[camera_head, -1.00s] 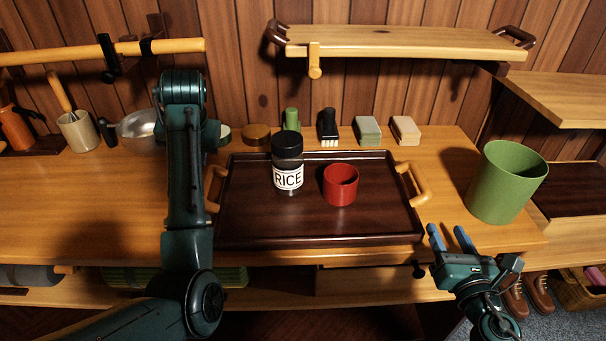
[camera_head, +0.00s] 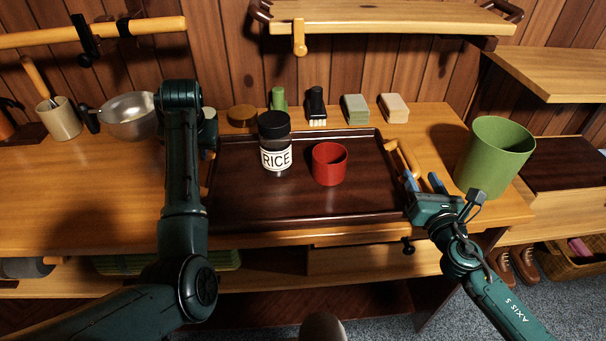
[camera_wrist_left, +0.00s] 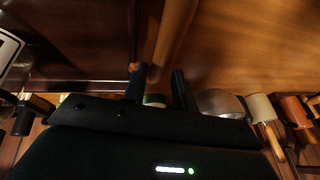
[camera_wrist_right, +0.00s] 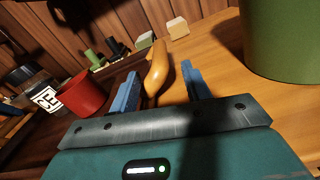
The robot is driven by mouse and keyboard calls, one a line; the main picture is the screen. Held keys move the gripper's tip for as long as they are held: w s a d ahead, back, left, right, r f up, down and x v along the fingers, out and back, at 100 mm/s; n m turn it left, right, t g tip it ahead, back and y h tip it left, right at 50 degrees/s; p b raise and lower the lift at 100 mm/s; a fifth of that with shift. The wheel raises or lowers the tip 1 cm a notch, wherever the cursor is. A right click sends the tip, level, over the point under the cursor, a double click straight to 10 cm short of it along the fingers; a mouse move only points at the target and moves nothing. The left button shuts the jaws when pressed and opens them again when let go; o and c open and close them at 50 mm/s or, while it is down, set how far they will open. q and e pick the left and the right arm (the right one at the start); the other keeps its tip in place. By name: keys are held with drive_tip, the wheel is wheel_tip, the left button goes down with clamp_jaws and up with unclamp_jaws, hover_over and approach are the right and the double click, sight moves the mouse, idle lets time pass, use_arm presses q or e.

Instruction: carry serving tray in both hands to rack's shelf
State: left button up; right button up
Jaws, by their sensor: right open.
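The dark brown serving tray (camera_head: 300,208) lies on the wooden counter, carrying a black-lidded RICE jar (camera_head: 275,150) and a red cup (camera_head: 329,164). Its right wooden handle (camera_head: 405,158) is beside my right gripper (camera_head: 424,181). In the right wrist view the open blue fingers (camera_wrist_right: 158,84) straddle this handle (camera_wrist_right: 157,68) without closing on it. My left arm hides most of the left handle in the head view. In the left wrist view that handle (camera_wrist_left: 175,35) runs toward the gap between the parted dark fingers of my left gripper (camera_wrist_left: 158,72).
A wooden shelf board (camera_head: 550,68) stands at the right, above a lower dark-topped surface (camera_head: 568,162). A green bin (camera_head: 495,155) is right of the tray. Small blocks and brushes line the counter behind it. A wall board (camera_head: 390,17) hangs above.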

sight(415, 160)
use_arm(q)
drive_tip(key=x, duration=0.6)
use_arm(e)
drive_tip(key=w, duration=0.5)
drive_tip(key=shift+w+a, duration=0.4)
use_arm(q)
drive_tip(key=shift+r, duration=0.1)
drive_tip(key=c, duration=0.6)
use_arm(e)
drive_tip(key=c, duration=0.6)
use_arm(q)
clamp_jaws()
use_arm(e)
clamp_jaws()
use_arm(q)
drive_tip(key=shift+w+r, duration=0.1)
drive_tip(key=shift+r, duration=0.15)
use_arm(e)
drive_tip(key=shift+r, duration=0.3)
